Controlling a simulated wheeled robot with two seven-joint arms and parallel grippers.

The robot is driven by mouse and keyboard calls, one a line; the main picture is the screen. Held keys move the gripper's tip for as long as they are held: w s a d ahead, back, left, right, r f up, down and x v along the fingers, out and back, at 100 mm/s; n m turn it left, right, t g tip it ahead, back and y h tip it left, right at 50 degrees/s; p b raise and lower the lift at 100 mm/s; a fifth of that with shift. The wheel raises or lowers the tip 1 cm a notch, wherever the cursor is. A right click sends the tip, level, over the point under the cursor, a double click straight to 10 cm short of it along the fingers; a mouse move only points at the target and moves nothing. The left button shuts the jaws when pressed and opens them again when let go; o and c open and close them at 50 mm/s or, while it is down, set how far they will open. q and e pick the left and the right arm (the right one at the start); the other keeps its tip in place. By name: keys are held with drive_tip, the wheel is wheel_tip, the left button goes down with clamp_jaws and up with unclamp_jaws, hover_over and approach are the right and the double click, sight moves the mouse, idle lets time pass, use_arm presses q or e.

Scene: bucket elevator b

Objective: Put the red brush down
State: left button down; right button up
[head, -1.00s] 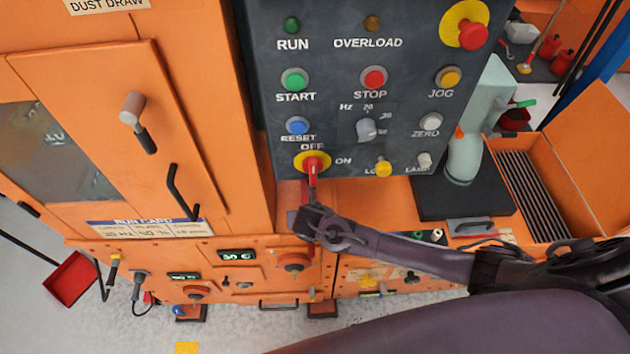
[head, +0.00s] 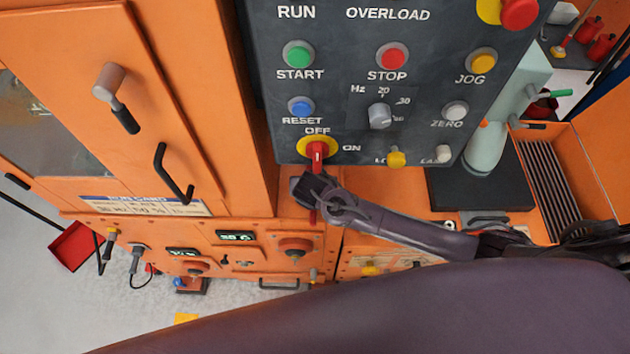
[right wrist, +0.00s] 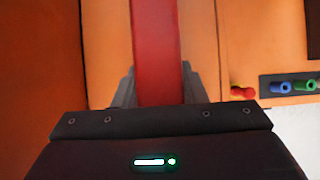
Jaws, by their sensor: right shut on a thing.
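My right gripper (head: 308,190) is just below the control panel's lower edge, in front of the orange machine. In the right wrist view its fingers (right wrist: 157,92) are shut on a flat red bar, the red brush (right wrist: 156,45), which runs up out of the picture. In the head view only a thin red strip of the brush (head: 313,215) shows by the fingers. The brush's far end is hidden or out of view. My left gripper is not in view.
The red lever of the OFF/ON switch (head: 317,152) is just above my right gripper on the dark control panel (head: 345,60). A black pad (head: 480,188) lies on the orange ledge to the right. A red dustpan (head: 73,245) is at the lower left.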

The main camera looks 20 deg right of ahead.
sight(312, 221)
drive_tip(key=o, duration=1.3)
drive_tip(key=shift+w+f, duration=0.2)
drive_tip(key=shift+w, duration=0.05)
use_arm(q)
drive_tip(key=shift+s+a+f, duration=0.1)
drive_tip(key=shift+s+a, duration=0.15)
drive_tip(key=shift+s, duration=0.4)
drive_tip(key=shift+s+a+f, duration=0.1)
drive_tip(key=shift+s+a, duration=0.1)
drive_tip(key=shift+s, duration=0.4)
use_arm(e)
drive_tip(key=shift+s+r, duration=0.1)
drive_tip(key=shift+r, duration=0.15)
drive_tip(key=s+a+b, duration=0.1)
drive_tip(key=s, duration=0.2)
drive_tip(key=s+a, duration=0.1)
drive_tip(key=s, duration=0.2)
drive_tip(key=s+a+b, duration=0.1)
drive_tip(key=s, duration=0.3)
drive_tip(key=shift+r+b, duration=0.3)
drive_tip(key=shift+r, duration=0.1)
drive_tip(key=shift+s+a, duration=0.25)
drive_tip(key=shift+s, duration=0.75)
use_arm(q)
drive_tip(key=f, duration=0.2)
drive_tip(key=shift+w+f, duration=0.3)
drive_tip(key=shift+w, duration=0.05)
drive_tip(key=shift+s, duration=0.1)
use_arm(e)
drive_tip(key=shift+s, duration=0.1)
